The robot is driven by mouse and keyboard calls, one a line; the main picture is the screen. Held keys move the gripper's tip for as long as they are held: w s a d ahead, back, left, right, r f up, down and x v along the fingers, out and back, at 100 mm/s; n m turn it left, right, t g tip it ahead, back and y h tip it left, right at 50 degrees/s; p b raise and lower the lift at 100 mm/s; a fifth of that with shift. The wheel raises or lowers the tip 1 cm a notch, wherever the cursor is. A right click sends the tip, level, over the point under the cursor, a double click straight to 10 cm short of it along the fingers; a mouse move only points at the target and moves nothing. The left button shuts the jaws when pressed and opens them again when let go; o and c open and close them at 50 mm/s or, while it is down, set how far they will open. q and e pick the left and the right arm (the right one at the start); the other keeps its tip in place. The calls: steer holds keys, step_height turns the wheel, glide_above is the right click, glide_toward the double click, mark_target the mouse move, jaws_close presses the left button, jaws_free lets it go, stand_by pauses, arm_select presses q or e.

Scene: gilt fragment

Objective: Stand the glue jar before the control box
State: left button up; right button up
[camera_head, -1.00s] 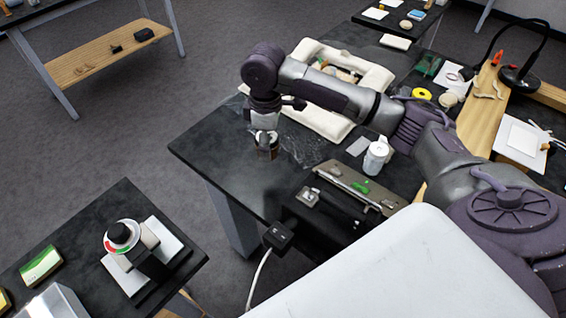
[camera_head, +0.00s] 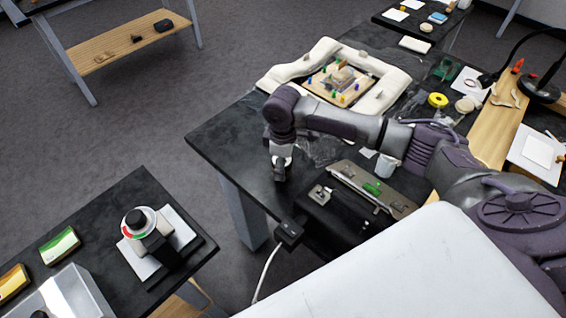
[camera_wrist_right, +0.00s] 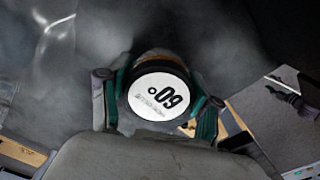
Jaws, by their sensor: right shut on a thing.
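My right gripper (camera_head: 281,160) is shut on a small dark jar. My left gripper is not in view.
A white cup (camera_head: 386,166) stands near my right arm. A white padded frame (camera_head: 385,92) lies behind. The table (camera_head: 228,140) is bare left of the gripper, up to its edge.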

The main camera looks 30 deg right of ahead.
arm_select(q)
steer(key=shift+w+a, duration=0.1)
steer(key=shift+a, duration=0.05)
arm_select(e)
steer(key=o, duration=1)
steer(key=shift+f, duration=0.1)
steer(key=shift+c, duration=0.2)
steer(key=o, duration=0.3)
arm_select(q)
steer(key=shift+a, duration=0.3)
arm_select(e)
step_height(320, 180, up, 11)
steer(key=shift+r+b, duration=0.1)
steer(key=shift+b, duration=0.85)
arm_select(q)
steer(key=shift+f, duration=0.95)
arm_select(e)
steer(key=shift+r, duration=0.55)
